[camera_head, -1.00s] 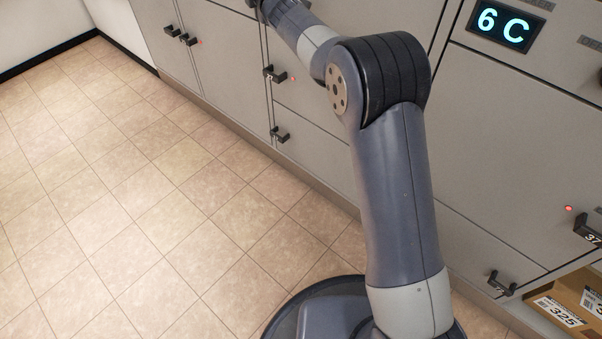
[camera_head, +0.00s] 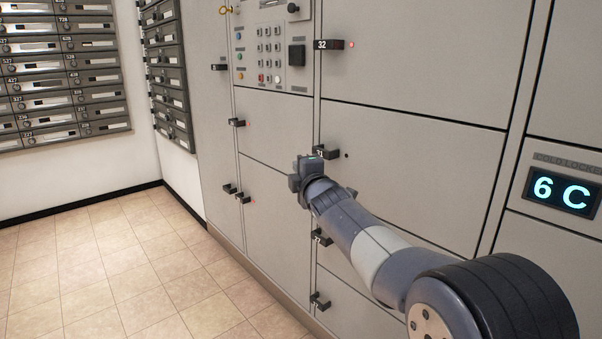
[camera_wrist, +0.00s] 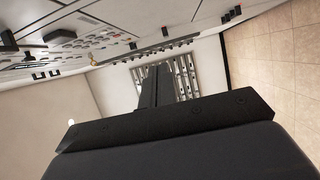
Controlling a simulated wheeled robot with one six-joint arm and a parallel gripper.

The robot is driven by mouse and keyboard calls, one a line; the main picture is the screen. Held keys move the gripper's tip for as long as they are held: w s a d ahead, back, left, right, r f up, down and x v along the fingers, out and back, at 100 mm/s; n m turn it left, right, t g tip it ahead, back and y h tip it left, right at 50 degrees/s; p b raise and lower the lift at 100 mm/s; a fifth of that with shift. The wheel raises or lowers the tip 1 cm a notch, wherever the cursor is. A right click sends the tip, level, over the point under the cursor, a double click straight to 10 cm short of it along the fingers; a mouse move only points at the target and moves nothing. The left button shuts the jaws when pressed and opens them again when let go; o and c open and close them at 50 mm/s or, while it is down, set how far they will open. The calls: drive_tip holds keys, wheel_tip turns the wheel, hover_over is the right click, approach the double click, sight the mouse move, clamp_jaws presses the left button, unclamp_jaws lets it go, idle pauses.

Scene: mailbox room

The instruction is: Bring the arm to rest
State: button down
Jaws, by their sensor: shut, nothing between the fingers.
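My gripper (camera_wrist: 161,84) shows in the wrist view with its dark fingers together and nothing between them. In the head view my arm reaches from the lower right toward the grey locker wall (camera_head: 415,120). The wrist end of the arm appears in front of the locker doors, near the handle marked 31 (camera_head: 326,153). The fingers themselves are hidden behind the wrist in the head view. I cannot tell how far the wrist is from the doors.
A keypad panel (camera_head: 271,46) with a key is set in the lockers. A lit display (camera_head: 562,192) reads 6 C at right. Several black handles stick out from the doors. Rows of mailboxes (camera_head: 60,75) hang at the back left. The tiled floor (camera_head: 120,270) at left is clear.

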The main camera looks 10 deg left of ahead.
drive_tip(key=shift+s+d, duration=0.15)
drive_tip(key=shift+s, duration=0.8)
drive_tip(key=w+p, duration=0.7)
drive_tip(key=w, duration=0.6)
drive_tip(key=shift+d, duration=0.4)
drive_tip(key=shift+w, duration=0.1)
